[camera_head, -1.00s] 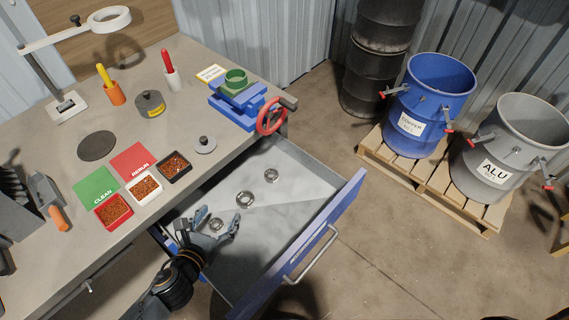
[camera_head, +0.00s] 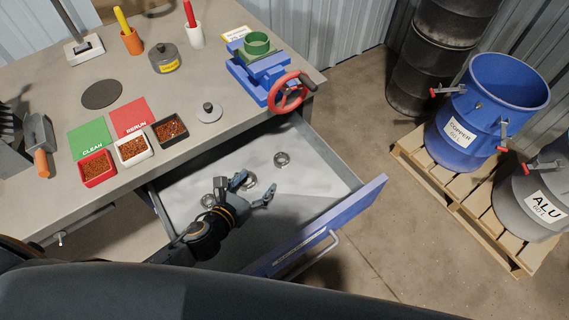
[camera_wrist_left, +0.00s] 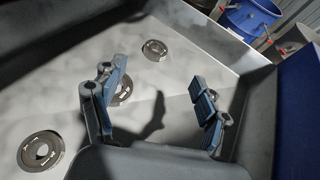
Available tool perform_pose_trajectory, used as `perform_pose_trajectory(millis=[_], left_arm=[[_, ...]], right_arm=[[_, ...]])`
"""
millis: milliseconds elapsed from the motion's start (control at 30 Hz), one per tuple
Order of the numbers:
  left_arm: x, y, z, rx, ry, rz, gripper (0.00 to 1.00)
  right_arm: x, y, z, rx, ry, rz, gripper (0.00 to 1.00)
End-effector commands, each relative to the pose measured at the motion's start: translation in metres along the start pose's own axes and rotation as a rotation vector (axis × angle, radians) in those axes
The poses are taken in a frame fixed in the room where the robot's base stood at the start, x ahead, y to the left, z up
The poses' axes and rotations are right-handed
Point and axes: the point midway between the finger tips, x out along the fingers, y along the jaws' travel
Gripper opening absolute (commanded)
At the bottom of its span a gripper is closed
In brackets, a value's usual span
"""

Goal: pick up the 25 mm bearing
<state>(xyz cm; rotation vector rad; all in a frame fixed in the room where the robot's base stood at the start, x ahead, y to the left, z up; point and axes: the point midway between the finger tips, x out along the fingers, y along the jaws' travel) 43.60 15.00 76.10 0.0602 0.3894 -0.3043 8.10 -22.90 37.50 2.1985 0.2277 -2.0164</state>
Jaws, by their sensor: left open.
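Three metal ring bearings lie on the floor of the open drawer (camera_head: 355,203). The far bearing (camera_head: 281,159) shows at the top of the left wrist view (camera_wrist_left: 154,50). The middle bearing (camera_head: 249,182) is partly behind a finger in the left wrist view (camera_wrist_left: 124,90). The near bearing (camera_head: 208,200) is at lower left in the left wrist view (camera_wrist_left: 40,151). I cannot read which one is 25 mm. My left gripper (camera_head: 257,187) is open and empty over the drawer, beside the middle bearing. Its spread fingers show in the left wrist view (camera_wrist_left: 155,84). My right gripper is not in view.
The drawer's walls and blue front surround the gripper. On the bench above are a blue vise (camera_head: 256,78) with a red handwheel (camera_head: 290,93) and several small trays of granules (camera_head: 133,150). Blue (camera_head: 465,145) and grey drums stand on a pallet at right.

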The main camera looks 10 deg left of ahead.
Motion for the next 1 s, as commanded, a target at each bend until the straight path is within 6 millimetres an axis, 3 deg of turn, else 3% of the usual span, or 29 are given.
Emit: perform_pose_trajectory(millis=[33, 167, 333, 600, 867, 1000], left_arm=[[0.005, 0.0, -0.012, 0.0, 0.0, 0.0, 0.74], [0.01, 0.0, -0.022, 0.0, -0.001, 0.0, 0.74], [0.028, 0.0, -0.021, -0.001, -0.002, 0.001, 0.74], [0.08, 0.0, -0.021, -0.002, -0.002, 0.001, 0.74], [0.1, 0.001, -0.021, -0.001, -0.001, 0.0, 0.74], [0.119, 0.002, -0.019, -0.002, -0.002, 0.001, 0.74]], right_arm=[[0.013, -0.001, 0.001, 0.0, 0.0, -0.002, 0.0], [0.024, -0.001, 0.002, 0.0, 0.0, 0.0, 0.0], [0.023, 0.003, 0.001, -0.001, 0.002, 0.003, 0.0], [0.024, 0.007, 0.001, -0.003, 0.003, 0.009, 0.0], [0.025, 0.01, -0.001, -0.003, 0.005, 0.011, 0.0], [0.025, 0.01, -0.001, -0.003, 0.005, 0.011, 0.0]])
